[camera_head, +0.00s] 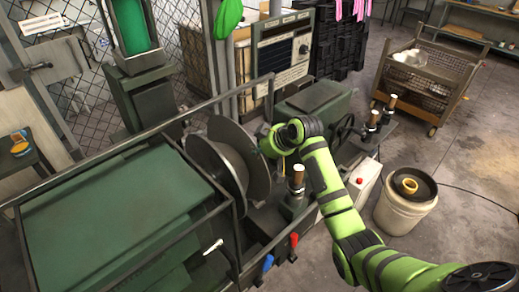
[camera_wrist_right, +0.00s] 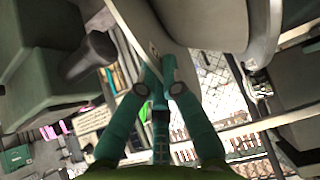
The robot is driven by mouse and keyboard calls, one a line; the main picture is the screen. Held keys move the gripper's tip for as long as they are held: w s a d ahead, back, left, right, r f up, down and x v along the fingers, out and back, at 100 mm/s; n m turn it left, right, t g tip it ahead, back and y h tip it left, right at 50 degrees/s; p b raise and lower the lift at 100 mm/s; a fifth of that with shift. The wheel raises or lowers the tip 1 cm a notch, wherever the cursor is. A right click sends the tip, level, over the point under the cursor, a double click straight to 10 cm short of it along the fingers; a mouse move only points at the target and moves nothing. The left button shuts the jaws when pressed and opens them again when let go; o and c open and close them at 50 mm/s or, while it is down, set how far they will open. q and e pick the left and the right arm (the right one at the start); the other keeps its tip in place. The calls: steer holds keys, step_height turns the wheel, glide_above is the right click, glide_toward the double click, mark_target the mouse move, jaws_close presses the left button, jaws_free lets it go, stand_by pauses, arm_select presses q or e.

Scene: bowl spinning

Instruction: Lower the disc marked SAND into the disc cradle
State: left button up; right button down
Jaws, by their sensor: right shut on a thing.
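A large grey disc (camera_head: 242,158) stands on edge near the middle of the head view, over the machine bed. My right gripper (camera_head: 266,145) is at its right side, shut on its edge. In the right wrist view the teal fingers (camera_wrist_right: 159,86) meet at the edge of a pale plate-like surface, the disc (camera_wrist_right: 170,38). A small mark shows on that surface, too small to read. Another round grey plate (camera_head: 204,163) stands just left of the held disc; I cannot tell whether they touch. I cannot pick out the cradle with certainty. My left gripper is not in view.
Dark rails (camera_head: 230,98) of the machine frame pass behind and left of the discs. A wood-topped post (camera_head: 298,172) stands close to my right forearm. A white bucket (camera_head: 403,214) and a mesh cart (camera_head: 428,88) stand on the floor to the right.

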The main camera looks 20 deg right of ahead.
steer(key=shift+f, duration=0.45)
steer(key=c, duration=1.3)
jaws_free()
steer(key=v, duration=1.2)
steer(key=shift+s, duration=0.1)
